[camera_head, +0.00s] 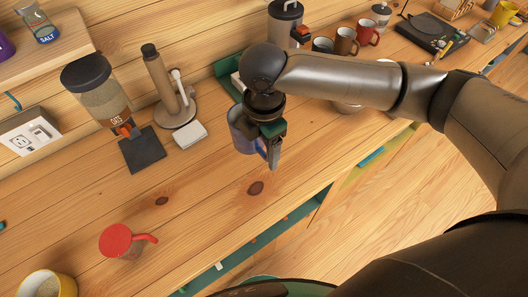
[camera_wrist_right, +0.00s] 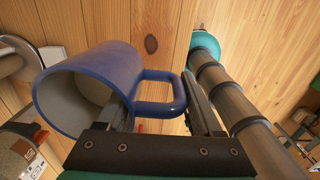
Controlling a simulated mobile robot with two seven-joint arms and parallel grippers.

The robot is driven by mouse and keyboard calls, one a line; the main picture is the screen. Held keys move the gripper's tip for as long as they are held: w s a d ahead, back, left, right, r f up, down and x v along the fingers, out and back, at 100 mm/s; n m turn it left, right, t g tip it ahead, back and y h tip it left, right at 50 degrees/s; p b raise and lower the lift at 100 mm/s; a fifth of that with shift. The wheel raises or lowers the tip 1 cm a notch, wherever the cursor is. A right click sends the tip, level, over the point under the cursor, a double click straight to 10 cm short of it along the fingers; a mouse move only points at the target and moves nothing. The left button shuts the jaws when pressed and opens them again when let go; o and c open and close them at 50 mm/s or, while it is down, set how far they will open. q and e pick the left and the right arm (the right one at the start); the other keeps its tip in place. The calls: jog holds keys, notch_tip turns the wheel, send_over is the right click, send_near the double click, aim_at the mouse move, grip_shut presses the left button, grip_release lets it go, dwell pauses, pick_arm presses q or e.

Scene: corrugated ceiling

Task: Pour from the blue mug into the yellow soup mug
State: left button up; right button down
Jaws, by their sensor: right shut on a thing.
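My right gripper (camera_head: 272,150) is shut on the blue mug (camera_head: 240,132) over the middle of the wooden counter. In the right wrist view the blue mug (camera_wrist_right: 85,85) has its handle between the two fingers (camera_wrist_right: 160,110). Its mouth faces the lower left of that view, and its inside looks grey, with no contents visible. In the head view the gripper and wrist hide part of the mug. A yellow mug (camera_head: 66,287) stands at the bottom left corner, cut by the frame edge, with something beige inside. My left gripper does not show.
A red lidded item (camera_head: 118,241) with a handle stands near the yellow mug. Several mugs line the back right. Bare counter lies between the blue mug and the red item.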

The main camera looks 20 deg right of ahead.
jog(key=shift+r, duration=0.3)
jog(key=shift+d+m+b, duration=0.1)
jog(key=shift+m+b, duration=0.3)
jog(key=shift+b, duration=0.05)
jog(key=d+f+m+b, duration=0.2)
jog(key=f+m+b, duration=0.2)
jog(key=m+b, duration=0.5)
jog(key=d+f+m+b, duration=0.3)
jog(key=m+b, duration=0.7)
jog(key=m, duration=0.2)
jog(key=shift+s+d+f, duration=0.35)
